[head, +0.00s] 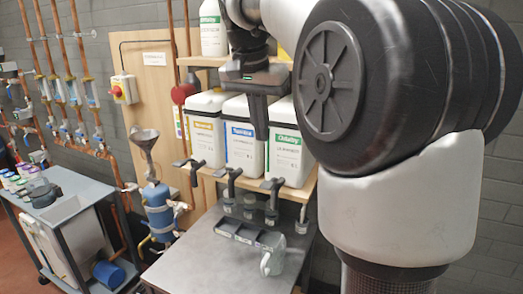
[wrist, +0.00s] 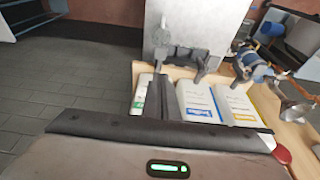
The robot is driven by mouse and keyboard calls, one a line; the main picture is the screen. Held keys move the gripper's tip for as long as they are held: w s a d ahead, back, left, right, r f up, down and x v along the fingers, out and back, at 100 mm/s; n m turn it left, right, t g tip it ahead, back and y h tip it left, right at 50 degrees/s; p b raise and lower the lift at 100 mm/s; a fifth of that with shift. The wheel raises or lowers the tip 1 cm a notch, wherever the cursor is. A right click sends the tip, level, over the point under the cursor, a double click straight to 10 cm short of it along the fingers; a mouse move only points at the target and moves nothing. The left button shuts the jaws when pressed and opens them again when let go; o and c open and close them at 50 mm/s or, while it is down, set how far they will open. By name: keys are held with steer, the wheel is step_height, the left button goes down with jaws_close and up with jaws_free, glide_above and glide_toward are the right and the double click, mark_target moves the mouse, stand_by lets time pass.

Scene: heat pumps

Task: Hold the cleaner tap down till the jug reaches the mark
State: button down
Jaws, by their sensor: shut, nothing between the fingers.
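Three white containers stand on a wooden shelf: yellow-labelled (head: 205,132), blue-labelled (head: 242,140) and green-labelled (head: 287,150). Their label words are too small to read surely. Each has a dark lever tap in front: left (head: 196,165), middle (head: 231,173) and right (head: 272,187). My gripper (head: 257,137) is shut and empty, fingers pointing down, in front of the blue and green containers and above the taps. In the wrist view its fingers (wrist: 158,98) overlap the green-labelled container (wrist: 140,92). A greyish jug (head: 271,262) stands on the bench below the right tap; its mark and level cannot be made out.
The jug is by a dark grey compartmented holder (head: 237,231) on the grey bench (head: 205,258). A blue vessel with a funnel (head: 157,205) stands left of the bench. A trolley (head: 62,205) is further left. A white bottle (head: 212,28) stands on the upper shelf.

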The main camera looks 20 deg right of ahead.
glide_above(264, 189)
steer(key=x, duration=0.3)
steer(key=s+a+x, duration=0.1)
steer(key=x, duration=0.6)
steer(key=shift+s+a+f+b, duration=0.1)
steer(key=shift+s+f+b, duration=0.05)
steer(key=shift+f, duration=0.2)
steer(key=shift+s+a+f+b, duration=0.15)
steer(key=shift+f, duration=1.05)
steer(key=f+b, duration=0.1)
steer(key=b, duration=0.3)
steer(key=shift+s+a+f+t+h, duration=0.15)
steer(key=shift+a+f+t+h, duration=0.1)
steer(key=shift+f+t+h, duration=0.15)
steer(key=t+h+b, duration=0.1)
steer(key=b, duration=0.3)
steer(key=s+f+b, duration=0.1)
steer(key=b, duration=0.3)
steer(key=shift+a+f+t+h+b, duration=0.15)
steer(key=shift+a+t+h+b, duration=0.15)
steer(key=shift+a+t+h, duration=0.1)
stand_by(3.3)
